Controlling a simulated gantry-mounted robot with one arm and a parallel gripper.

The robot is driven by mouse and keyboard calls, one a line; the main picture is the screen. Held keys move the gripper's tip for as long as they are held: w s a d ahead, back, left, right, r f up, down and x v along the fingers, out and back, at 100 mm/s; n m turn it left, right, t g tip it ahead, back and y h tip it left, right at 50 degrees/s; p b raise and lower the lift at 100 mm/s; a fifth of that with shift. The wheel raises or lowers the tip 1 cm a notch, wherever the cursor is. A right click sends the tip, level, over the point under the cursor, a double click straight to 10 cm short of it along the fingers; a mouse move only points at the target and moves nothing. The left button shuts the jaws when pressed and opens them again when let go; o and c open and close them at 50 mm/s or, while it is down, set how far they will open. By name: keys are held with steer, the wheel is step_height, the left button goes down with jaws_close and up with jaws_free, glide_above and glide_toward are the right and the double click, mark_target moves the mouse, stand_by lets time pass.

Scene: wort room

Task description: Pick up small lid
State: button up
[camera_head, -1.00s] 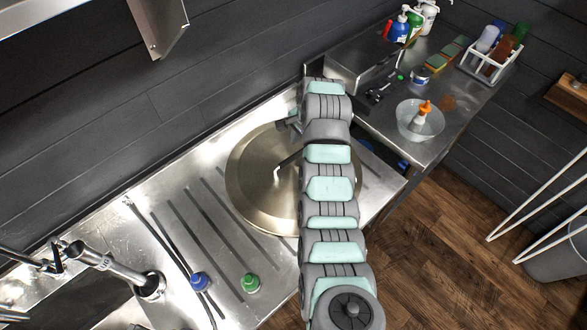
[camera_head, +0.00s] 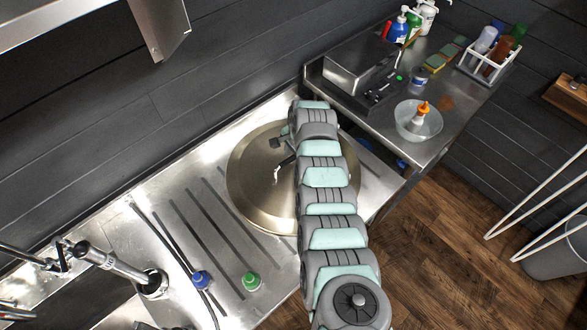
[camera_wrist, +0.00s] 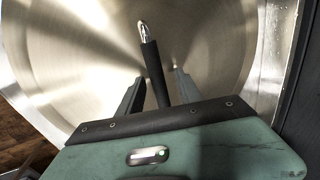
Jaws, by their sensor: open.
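A round brushed-metal lid (camera_head: 250,180) lies at the right end of the steel counter, its right part hidden by my arm. A thin handle stands up from its middle. In the wrist view the lid (camera_wrist: 70,45) fills most of the picture. Its handle (camera_wrist: 153,70), dark with a shiny metal tip, lies between my two fingers in the picture. My gripper (camera_wrist: 158,78) is open, with a finger on each side of the handle. I cannot tell how deep the handle sits between them. In the head view my gripper (camera_head: 281,152) is above the lid, partly hidden by the arm.
A faucet (camera_head: 115,265) and sink are at the lower left. The side table holds a metal box (camera_head: 360,65), a clear bowl (camera_head: 418,120) and a bottle rack (camera_head: 490,60).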

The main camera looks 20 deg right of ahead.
steer(key=shift+f, duration=0.3)
stand_by(0.4)
jaws_close()
stand_by(0.5)
